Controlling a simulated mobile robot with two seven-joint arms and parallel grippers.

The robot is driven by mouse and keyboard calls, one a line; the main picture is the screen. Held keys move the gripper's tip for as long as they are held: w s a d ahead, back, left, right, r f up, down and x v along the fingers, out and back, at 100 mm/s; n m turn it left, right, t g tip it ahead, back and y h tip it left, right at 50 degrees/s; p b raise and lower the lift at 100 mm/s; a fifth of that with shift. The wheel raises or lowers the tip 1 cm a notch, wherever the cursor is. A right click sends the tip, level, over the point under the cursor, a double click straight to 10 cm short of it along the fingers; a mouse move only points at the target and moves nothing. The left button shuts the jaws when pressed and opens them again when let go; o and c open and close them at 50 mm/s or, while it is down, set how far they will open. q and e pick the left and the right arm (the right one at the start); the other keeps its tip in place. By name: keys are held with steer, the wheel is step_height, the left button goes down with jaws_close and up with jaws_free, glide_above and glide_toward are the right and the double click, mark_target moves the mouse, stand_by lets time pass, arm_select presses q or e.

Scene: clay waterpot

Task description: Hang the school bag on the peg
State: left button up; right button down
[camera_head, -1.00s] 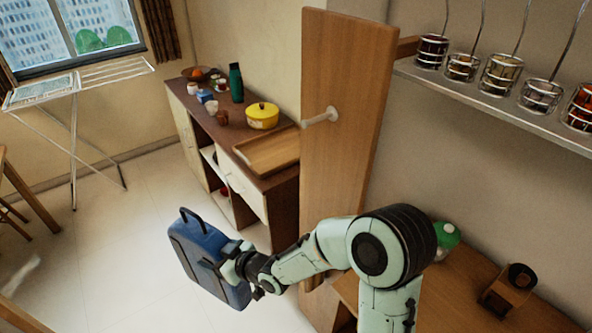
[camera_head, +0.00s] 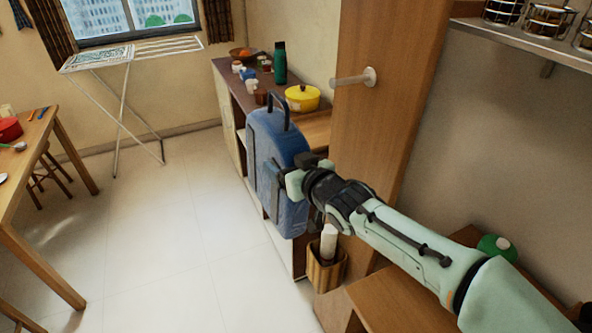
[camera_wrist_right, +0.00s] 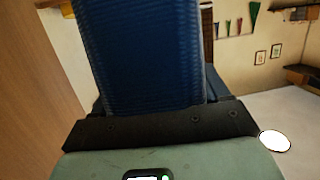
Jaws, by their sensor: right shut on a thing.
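The blue school bag (camera_head: 280,155) hangs upright in the air in the head view, its dark top loop (camera_head: 278,110) standing up. My right gripper (camera_head: 292,182) is shut on the bag's right side. In the right wrist view the bag's blue fabric (camera_wrist_right: 138,55) fills the space in front of the gripper. The pale peg (camera_head: 352,79) sticks out to the left from a tall wooden panel (camera_head: 385,120). The bag's loop is lower than the peg and to its left, apart from it. My left gripper is not in view.
A low cabinet behind the bag holds a yellow pot (camera_head: 302,98), a green bottle (camera_head: 280,63) and cups. A striped bin (camera_head: 326,268) is at the panel's foot. A wooden table (camera_head: 40,150) stands left; the floor (camera_head: 165,230) between is clear.

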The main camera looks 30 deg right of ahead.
mark_target(306, 142)
steer(key=shift+m+t+h, duration=0.3)
steer(key=shift+m+h, duration=0.2)
steer(key=shift+h, duration=0.2)
steer(key=s+r+b, duration=0.1)
steer(key=r, duration=0.2)
steer(key=s+r+b, duration=0.1)
steer(key=r, duration=0.1)
steer(key=shift+s+d+b, duration=0.2)
steer(key=shift+s+b, duration=0.1)
steer(key=shift+s+r, duration=0.1)
steer(key=shift+r, duration=0.4)
steer(key=shift+d+r+p, duration=0.15)
steer(key=shift+d+p, duration=0.15)
steer(key=shift+p, duration=0.1)
steer(key=shift+s+d+p, duration=0.15)
steer(key=shift+d+p, duration=0.7)
steer(key=shift+p, duration=0.2)
arm_select(q)
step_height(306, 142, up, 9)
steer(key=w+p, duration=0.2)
steer(key=p, duration=0.7)
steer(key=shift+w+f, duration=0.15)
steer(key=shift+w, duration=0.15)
arm_select(e)
steer(key=d+f, duration=0.2)
steer(key=d, duration=0.7)
steer(key=shift+s, duration=0.45)
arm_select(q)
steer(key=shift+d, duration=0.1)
